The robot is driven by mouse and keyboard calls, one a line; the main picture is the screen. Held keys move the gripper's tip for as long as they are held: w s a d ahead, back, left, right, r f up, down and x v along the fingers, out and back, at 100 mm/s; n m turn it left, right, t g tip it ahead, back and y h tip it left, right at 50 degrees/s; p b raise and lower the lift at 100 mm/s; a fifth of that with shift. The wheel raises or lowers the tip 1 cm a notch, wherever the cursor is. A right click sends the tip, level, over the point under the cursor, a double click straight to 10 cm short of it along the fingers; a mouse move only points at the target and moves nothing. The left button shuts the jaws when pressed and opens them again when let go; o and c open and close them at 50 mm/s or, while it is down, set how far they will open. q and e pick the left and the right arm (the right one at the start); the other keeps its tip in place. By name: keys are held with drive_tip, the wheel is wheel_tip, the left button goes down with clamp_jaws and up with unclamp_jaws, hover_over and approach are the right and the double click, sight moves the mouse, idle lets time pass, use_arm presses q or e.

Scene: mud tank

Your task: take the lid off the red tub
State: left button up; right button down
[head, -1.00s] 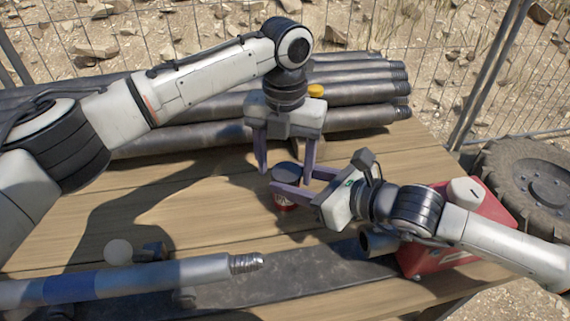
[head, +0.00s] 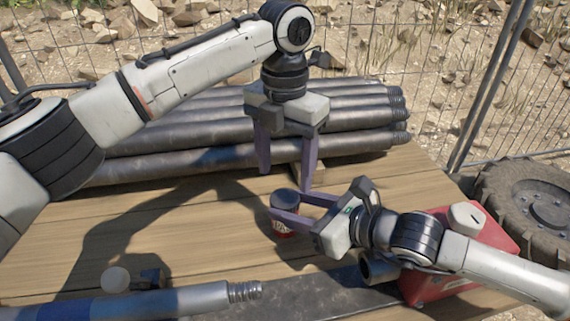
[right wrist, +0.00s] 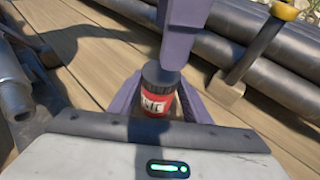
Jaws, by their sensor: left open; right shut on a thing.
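The red tub (head: 284,230) has a pale label and stands upright on the plank table. Its dark lid (head: 285,198) sits on top. In the right wrist view the red tub (right wrist: 155,104) and dark lid (right wrist: 160,77) show clearly. My right gripper (head: 288,214) is shut on the tub, a finger on each side of its body. My left gripper (head: 284,180) is open and empty, pointing down, just above and behind the lid in the head view. In the right wrist view one left finger (right wrist: 183,28) overlaps the lid's far edge; contact cannot be told.
Dark steel pipes (head: 350,145) lie stacked behind. A silver and blue pipe (head: 190,299) lies in front, near a dark flat strip (head: 300,290). A red can (head: 490,240) stands at right under my right arm. A yellow-ended tool (right wrist: 283,12) shows behind the tub.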

sight(285, 197)
use_arm(q)
drive_tip(key=shift+f, duration=3.2)
use_arm(e)
drive_tip(key=shift+w, duration=0.1)
use_arm(q)
drive_tip(key=c, duration=1.1)
drive_tip(key=shift+n, duration=1.7)
drive_tip(key=o, duration=1.2)
drive_tip(key=shift+r, duration=0.15)
